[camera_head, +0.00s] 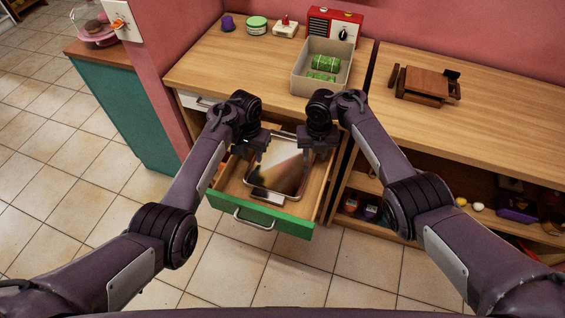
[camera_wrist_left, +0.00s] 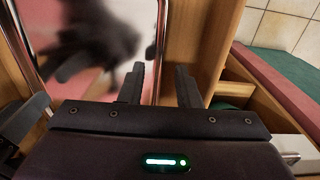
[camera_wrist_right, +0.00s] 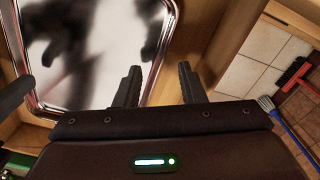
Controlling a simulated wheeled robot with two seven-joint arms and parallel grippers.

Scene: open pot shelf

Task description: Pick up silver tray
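The silver tray (camera_head: 285,170), shiny with rounded corners, lies in the open green-fronted drawer (camera_head: 262,218). My left gripper (camera_head: 262,146) is over the tray's back left part, and my right gripper (camera_head: 319,142) is over its back right corner. In the left wrist view, the two fingers (camera_wrist_left: 161,85) are apart, with the tray's rim (camera_wrist_left: 159,40) running between them. In the right wrist view, the fingers (camera_wrist_right: 158,85) are also apart, with the rim (camera_wrist_right: 168,40) between them. I cannot tell whether any finger touches the tray.
A grey bin (camera_head: 322,66) with green packets stands on the wooden counter, beside a red appliance (camera_head: 333,30). A brown wooden item (camera_head: 426,84) lies on the right counter. An open shelf (camera_head: 480,210) with several goods is below. Tiled floor in front is clear.

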